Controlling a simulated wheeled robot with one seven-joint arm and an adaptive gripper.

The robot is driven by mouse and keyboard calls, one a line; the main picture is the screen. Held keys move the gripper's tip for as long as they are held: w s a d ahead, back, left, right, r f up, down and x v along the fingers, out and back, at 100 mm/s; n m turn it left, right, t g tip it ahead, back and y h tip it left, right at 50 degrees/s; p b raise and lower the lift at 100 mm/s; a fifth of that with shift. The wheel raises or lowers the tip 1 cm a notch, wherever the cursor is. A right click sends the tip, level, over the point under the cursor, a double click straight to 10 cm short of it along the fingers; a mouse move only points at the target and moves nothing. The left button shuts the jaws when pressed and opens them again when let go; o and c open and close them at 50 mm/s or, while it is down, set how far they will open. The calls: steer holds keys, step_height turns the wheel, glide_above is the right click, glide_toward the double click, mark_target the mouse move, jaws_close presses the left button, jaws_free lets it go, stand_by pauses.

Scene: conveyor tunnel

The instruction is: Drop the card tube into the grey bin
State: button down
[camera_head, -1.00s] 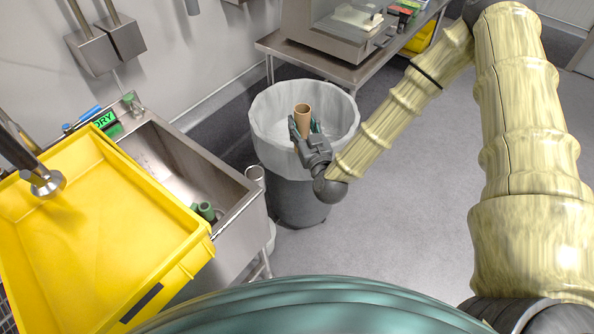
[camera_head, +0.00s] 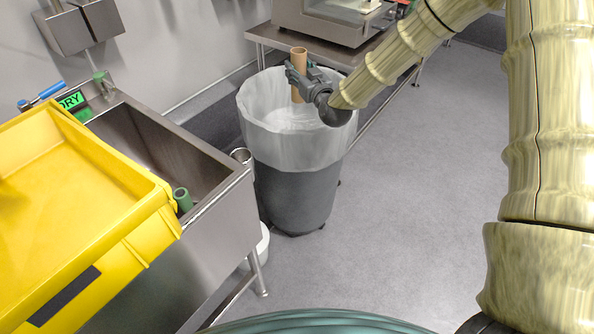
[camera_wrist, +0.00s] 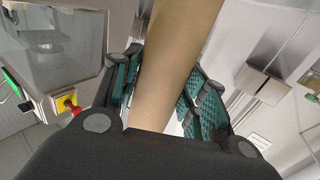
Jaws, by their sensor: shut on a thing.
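The card tube (camera_head: 299,62) is a brown hollow cylinder, held roughly upright. My gripper (camera_head: 298,76) is shut on it, above the open mouth of the grey bin. In the wrist view the tube (camera_wrist: 172,65) runs between the green-padded fingers of my gripper (camera_wrist: 165,85). The grey bin (camera_head: 295,198) stands on the floor with a pale translucent liner (camera_head: 275,142) folded over its rim. The tube's lower end shows against the liner's inside; how deep it reaches is hard to tell.
A steel sink (camera_head: 215,200) and a yellow crate (camera_head: 120,240) stand left of the bin. A steel table (camera_head: 335,54) with a machine is behind it. A white bucket (camera_head: 262,245) sits beside the bin. The floor to the right is clear.

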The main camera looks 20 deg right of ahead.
steer(key=w+d+r+b, duration=0.1)
steer(key=w+d+b, duration=0.2)
steer(key=w+b, duration=0.15)
steer(key=shift+s+f+b, duration=0.15)
steer(key=shift+f+b, duration=1.6)
steer(key=shift+f, duration=1.1)
steer(key=c, duration=0.7)
jaws_free()
steer(key=shift+r, duration=0.1)
step_height(320, 180, up, 10)
steer(key=shift+f, duration=0.1)
